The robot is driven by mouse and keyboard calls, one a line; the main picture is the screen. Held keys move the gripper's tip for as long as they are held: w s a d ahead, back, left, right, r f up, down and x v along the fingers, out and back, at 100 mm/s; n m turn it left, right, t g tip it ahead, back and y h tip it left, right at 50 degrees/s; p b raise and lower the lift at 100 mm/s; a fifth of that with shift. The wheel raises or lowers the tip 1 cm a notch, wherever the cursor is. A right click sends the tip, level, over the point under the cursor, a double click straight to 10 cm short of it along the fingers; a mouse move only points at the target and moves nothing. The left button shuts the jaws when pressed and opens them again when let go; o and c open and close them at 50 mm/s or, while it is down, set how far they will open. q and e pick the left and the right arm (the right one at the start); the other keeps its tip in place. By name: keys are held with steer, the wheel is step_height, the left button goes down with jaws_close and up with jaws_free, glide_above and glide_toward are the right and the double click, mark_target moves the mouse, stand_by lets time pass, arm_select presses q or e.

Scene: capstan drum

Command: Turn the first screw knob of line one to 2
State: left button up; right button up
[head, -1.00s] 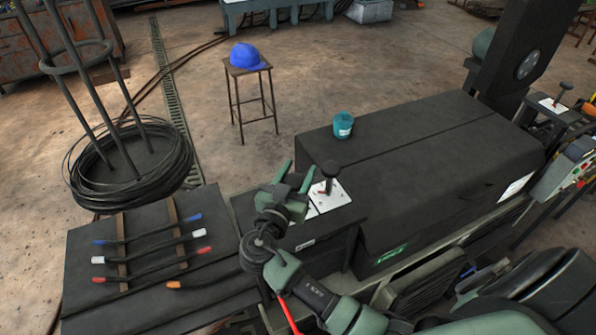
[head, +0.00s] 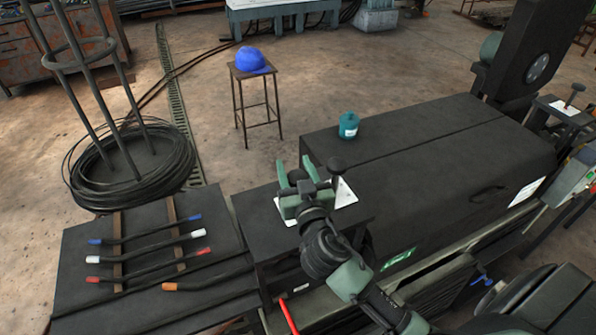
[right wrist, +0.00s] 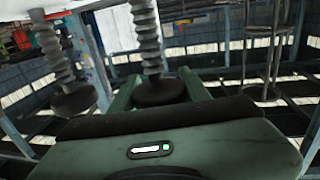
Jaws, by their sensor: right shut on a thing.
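My right gripper (head: 294,166) is over the small dark stand at the near end of the long black machine housing. It is shut on a black screw knob (head: 297,176), which sits between its two green fingers. The right wrist view shows this round knob (right wrist: 160,91) on a threaded stem between the fingers. A second threaded stem with a black knob (right wrist: 73,99) stands beside it, outside the fingers. In the head view that second knob (head: 336,164) rises from a white plate (head: 347,193). Scale marks are not readable. My left gripper is not in view.
A teal tub (head: 348,125) stands on the long black housing (head: 440,150). Left of the stand, a dark table (head: 85,270) holds several cables with coloured ends. A wire coil (head: 85,180) lies behind it. A stool (head: 250,72) carries a blue cap (head: 251,60).

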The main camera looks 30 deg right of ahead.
steer(key=shift+a+n+y+p, duration=0.2)
steer(key=shift+n+y+p, duration=0.15)
steer(key=shift+n+y, duration=0.65)
steer(key=shift+a+n+y+p, duration=0.15)
steer(key=shift+n+y+p, duration=0.3)
steer(key=shift+y, duration=0.95)
steer(key=shift+a+n+y+p, duration=0.25)
steer(key=shift+n+y, duration=0.6)
steer(key=shift+y, duration=0.65)
steer(key=o, duration=1.1)
steer(key=b+v, duration=0.2)
steer(key=v, duration=0.5)
steer(key=shift+s, duration=0.4)
